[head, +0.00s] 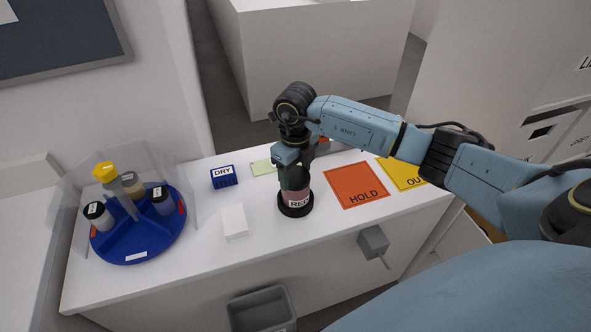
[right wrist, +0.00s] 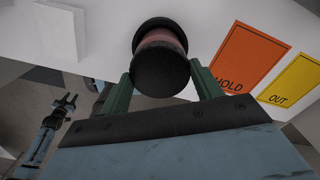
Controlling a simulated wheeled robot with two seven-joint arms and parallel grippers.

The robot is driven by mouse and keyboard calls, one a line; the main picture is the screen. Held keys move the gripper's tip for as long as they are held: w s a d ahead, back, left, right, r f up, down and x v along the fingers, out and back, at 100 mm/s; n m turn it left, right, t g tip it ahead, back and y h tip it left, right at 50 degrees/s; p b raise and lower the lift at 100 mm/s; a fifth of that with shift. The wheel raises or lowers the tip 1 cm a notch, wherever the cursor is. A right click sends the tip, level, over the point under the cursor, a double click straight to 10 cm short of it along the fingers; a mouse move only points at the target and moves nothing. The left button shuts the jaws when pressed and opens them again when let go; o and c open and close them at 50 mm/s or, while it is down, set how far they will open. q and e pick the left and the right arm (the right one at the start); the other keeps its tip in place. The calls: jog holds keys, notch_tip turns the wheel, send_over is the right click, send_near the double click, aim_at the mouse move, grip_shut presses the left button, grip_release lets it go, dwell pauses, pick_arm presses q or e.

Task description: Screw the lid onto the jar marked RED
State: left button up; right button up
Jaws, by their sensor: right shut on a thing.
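The jar marked RED (head: 298,201) has a pinkish-red body and stands upright in a round black holder (head: 296,211) on the white counter. My right gripper (head: 293,178) is directly above it, pointing down. In the right wrist view, the green fingers of the right gripper (right wrist: 163,88) are shut on the black lid (right wrist: 160,70), one on each side. The lid sits over the jar's top, in line with the red body (right wrist: 160,38); I cannot tell how tight it is. My left gripper (right wrist: 64,102) shows small in the right wrist view, its fingers apart and empty.
A blue round rack (head: 138,246) with several jars and a clear shield stands at left. A blue DRY block (head: 223,177), a white block (head: 234,221), an orange HOLD mat (head: 357,185) and a yellow OUT mat (head: 402,172) surround the jar. A grey bin (head: 262,308) is below.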

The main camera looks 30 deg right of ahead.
jog(key=shift+f+b, duration=0.4)
jog(key=shift+f, duration=0.15)
jog(key=o, duration=0.8)
jog(key=n+b, duration=0.1)
jog(key=n, duration=0.2)
jog(key=n+b, duration=0.2)
jog(key=n, duration=0.1)
jog(key=n+b, duration=0.2)
jog(key=n, duration=0.1)
jog(key=shift+w+f, duration=0.1)
jog(key=shift+f, duration=0.2)
jog(key=shift+n+b, duration=0.6)
jog(key=shift+n, duration=0.6)
jog(key=shift+r+n, duration=0.2)
jog(key=shift+n, duration=0.4)
jog(key=shift+r, duration=0.1)
